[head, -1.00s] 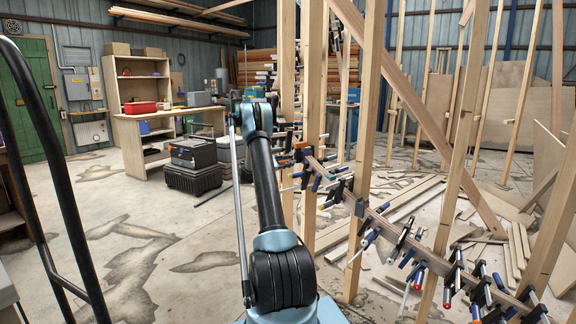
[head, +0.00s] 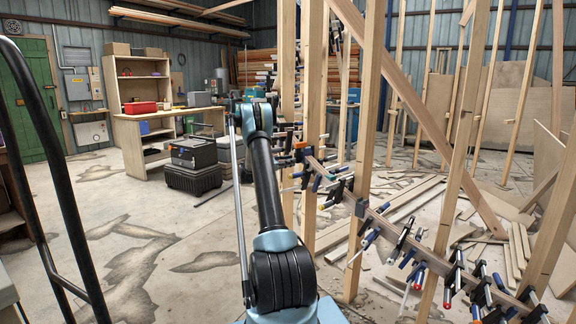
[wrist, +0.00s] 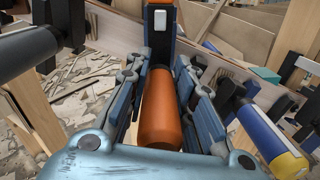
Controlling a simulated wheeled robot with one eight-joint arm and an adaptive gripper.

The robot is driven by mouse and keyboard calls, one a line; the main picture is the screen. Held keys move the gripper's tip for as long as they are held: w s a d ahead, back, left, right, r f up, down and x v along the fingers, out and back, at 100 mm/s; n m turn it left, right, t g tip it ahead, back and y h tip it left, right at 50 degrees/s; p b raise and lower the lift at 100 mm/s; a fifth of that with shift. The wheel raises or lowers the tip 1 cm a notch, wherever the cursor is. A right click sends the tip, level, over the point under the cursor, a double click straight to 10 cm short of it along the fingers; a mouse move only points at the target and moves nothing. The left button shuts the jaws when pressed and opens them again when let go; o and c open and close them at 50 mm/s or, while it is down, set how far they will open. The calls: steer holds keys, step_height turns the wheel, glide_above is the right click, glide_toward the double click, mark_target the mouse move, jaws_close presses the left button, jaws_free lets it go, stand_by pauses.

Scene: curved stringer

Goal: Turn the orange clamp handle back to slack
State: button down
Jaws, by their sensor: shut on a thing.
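The orange clamp handle (wrist: 161,112) is in the middle of the wrist view, a rounded cylinder pointing toward the camera. My gripper (wrist: 162,85) has its blue-grey fingers on both sides of the handle and is shut on it. Above the handle stands an orange and dark clamp body (wrist: 160,22) with a pale rectangular piece on it. In the head view, an orange clamp part (head: 300,145) shows on the curved stringer (head: 362,208), just right of my arm. My gripper is not clearly visible in the head view.
A blue and yellow clamp handle (wrist: 262,130) lies close to the right of my fingers, and a dark cylinder (wrist: 30,48) is at left. Wooden posts (head: 368,120) and several more clamps (head: 405,245) stand along the stringer. Open floor (head: 130,230) lies to the left.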

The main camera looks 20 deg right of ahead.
steer(key=c, duration=1.3)
jaws_free()
steer(key=shift+c, duration=0.2)
steer(key=s+a, duration=0.2)
steer(key=a, duration=0.9)
steer(key=shift+a+f, duration=0.15)
steer(key=shift+a, duration=0.25)
steer(key=shift+s+a, duration=0.2)
steer(key=shift+a, duration=0.75)
steer(key=shift+s+a, duration=0.15)
steer(key=shift+a, duration=0.85)
steer(key=shift+s+a, duration=0.2)
steer(key=shift+a, duration=0.75)
